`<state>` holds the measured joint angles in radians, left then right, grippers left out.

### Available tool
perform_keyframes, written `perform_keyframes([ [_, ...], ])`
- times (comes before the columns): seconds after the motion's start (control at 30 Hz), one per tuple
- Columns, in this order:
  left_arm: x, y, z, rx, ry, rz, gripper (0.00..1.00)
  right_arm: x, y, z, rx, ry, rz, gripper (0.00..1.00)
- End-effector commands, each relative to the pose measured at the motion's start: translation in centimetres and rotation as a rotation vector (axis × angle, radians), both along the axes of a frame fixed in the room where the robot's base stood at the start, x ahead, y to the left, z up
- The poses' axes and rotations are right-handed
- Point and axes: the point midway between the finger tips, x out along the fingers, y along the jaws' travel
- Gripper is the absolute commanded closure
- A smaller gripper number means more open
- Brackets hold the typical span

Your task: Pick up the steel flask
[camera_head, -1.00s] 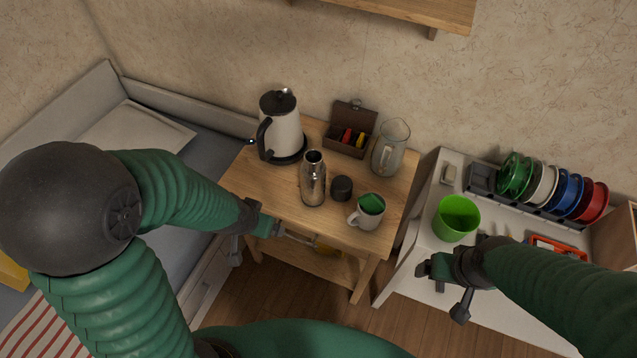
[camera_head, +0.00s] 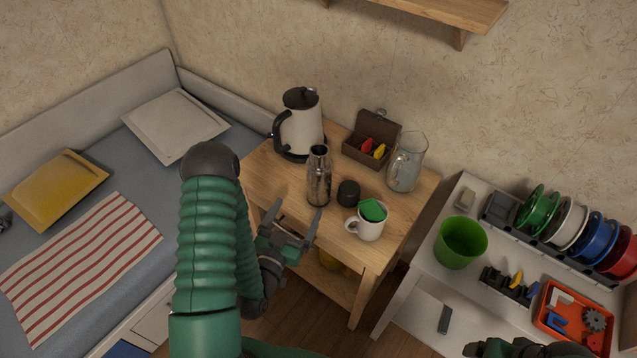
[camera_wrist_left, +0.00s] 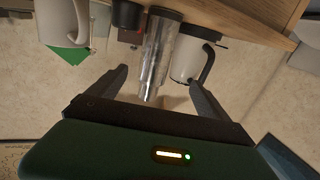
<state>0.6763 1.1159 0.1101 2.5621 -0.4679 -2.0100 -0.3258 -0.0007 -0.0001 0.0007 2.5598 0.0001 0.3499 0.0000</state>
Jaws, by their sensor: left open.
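The steel flask (camera_head: 319,177) stands upright and uncapped on the small wooden table (camera_head: 268,170), with a black cap (camera_head: 348,193) just right of it. My left gripper (camera_head: 297,214) is open and empty at the table's front edge, short of the flask and apart from it. In the left wrist view, which is upside down, the flask (camera_wrist_left: 158,55) shows between the two spread fingers (camera_wrist_left: 158,82), beyond their tips. My right gripper (camera_head: 490,347) is only partly in view at the bottom edge; its jaws cannot be made out.
A kettle (camera_head: 301,128) stands behind the flask. A white mug (camera_head: 368,228) with something green in it is at front right. A brown box (camera_head: 370,142) and a glass pitcher (camera_head: 407,165) stand behind. A white desk (camera_head: 410,285) holds a green cup (camera_head: 460,243) and spools.

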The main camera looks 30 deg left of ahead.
Motion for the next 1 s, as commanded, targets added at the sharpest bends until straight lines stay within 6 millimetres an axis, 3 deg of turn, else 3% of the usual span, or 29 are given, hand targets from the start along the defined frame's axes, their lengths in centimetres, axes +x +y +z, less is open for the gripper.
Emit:
perform_keyframes([
  [0.2, 3.5, 0.3, -0.3, 0.007, -0.018, -0.006, 0.10, 0.0, -0.1, -4.4, 0.000, 0.001, -0.002, 0.16],
  [0.3, 6.0, 1.3, 0.5, -0.002, -0.014, 0.001, 0.10, 0.0, -0.1, -3.0, 0.000, 0.001, -0.002, 0.16],
  [0.8, 13.5, 2.6, 0.4, 0.000, -0.009, 0.000, 0.10, 0.0, -0.1, -2.9, 0.000, 0.000, -0.001, 0.16],
  [1.0, 14.0, 2.9, 0.3, -0.003, -0.006, 0.001, 0.10, 0.0, -0.1, -2.9, 0.000, 0.001, -0.001, 0.16],
])
